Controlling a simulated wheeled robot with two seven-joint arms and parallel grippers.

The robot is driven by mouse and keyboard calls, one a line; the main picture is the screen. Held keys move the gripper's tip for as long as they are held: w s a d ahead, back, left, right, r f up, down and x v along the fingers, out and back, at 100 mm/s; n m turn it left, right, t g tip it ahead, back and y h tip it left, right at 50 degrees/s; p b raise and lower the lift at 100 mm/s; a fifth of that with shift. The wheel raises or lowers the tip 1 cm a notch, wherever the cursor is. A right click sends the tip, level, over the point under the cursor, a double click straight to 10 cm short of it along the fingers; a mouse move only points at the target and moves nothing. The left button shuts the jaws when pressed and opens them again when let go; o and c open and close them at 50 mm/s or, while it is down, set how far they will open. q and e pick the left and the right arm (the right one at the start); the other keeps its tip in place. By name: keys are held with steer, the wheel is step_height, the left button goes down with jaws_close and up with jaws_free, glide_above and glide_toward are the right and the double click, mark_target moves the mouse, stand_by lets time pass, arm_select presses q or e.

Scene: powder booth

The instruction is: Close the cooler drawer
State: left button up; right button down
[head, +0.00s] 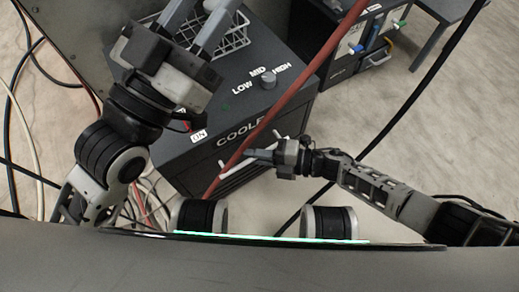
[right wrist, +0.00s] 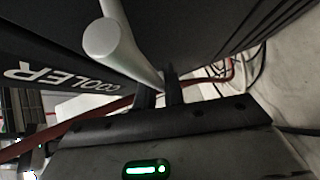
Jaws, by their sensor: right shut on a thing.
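The cooler (head: 235,100) is a dark grey box with a COOLER label on its front, near the middle of the head view. Its drawer has a pale bar handle (head: 232,170) low on the front, which also shows large in the right wrist view (right wrist: 122,50). My right gripper (head: 255,155) is at that handle, its fingers (right wrist: 160,92) shut on the bar. How far the drawer stands out is hard to tell, as its front is mostly hidden. My left gripper (head: 197,22) is above the cooler's top, fingers apart and empty.
A white wire basket (head: 228,38) sits on the cooler's top near a LOW-MID-HIGH knob (head: 267,81). A red cable (head: 310,68) runs diagonally across the cooler's front. Another dark unit (head: 345,62) stands at the back right. Loose cables lie at the left; floor at the right is mostly clear.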

steer(key=c, duration=1.5)
jaws_free()
steer(key=shift+w+a, duration=0.1)
steer(key=shift+w, duration=0.1)
arm_select(q)
steer(key=shift+s, duration=0.15)
